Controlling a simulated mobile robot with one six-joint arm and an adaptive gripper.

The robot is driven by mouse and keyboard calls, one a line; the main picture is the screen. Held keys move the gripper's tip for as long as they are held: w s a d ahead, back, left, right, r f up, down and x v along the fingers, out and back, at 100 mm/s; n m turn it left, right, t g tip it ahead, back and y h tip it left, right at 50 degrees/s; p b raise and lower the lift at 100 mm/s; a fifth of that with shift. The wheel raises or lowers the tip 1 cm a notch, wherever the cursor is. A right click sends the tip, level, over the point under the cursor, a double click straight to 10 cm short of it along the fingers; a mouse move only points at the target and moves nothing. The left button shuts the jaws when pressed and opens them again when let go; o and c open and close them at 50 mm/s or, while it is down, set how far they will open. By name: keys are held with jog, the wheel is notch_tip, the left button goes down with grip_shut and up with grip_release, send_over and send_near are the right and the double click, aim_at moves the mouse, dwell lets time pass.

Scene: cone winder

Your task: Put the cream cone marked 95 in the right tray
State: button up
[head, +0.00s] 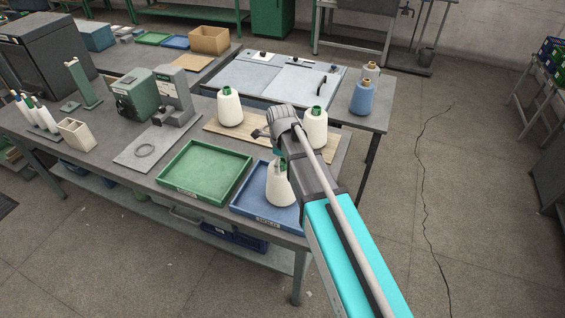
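Three cream cones with green tops are in the head view; I cannot read any number on them. One cream cone (277,188) appears upright in the blue right tray (247,204), partly hidden by my arm. A second cream cone (229,106) stands on a tan board at the left. A third cream cone (315,127) stands on the right part of that board. My gripper (268,138) is above and just behind the blue tray, between the cones. It is mostly hidden by my own wrist, so its fingers cannot be judged.
An empty green tray (204,172) lies left of the blue tray. A green-grey machine (158,95) and a pale mat (147,154) with a ring stand further left. A blue cone (362,97) stands on the table behind.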

jog(key=shift+r, duration=0.15)
notch_tip(320, 180, up, 12)
jog(key=p, duration=1.2)
dwell(0.4)
dwell(0.7)
jog(key=s+d+n, duration=0.6)
jog(key=d+n, duration=0.3)
jog(key=n, duration=0.2)
jog(key=s+d+n, duration=0.7)
jog(key=d+n, duration=0.3)
jog(key=n, duration=0.1)
jog(key=shift+s+d, duration=0.25)
jog(key=shift+d, duration=0.05)
notch_tip(320, 180, down, 8)
jog(key=b, duration=0.8)
jog(key=shift+f, duration=0.25)
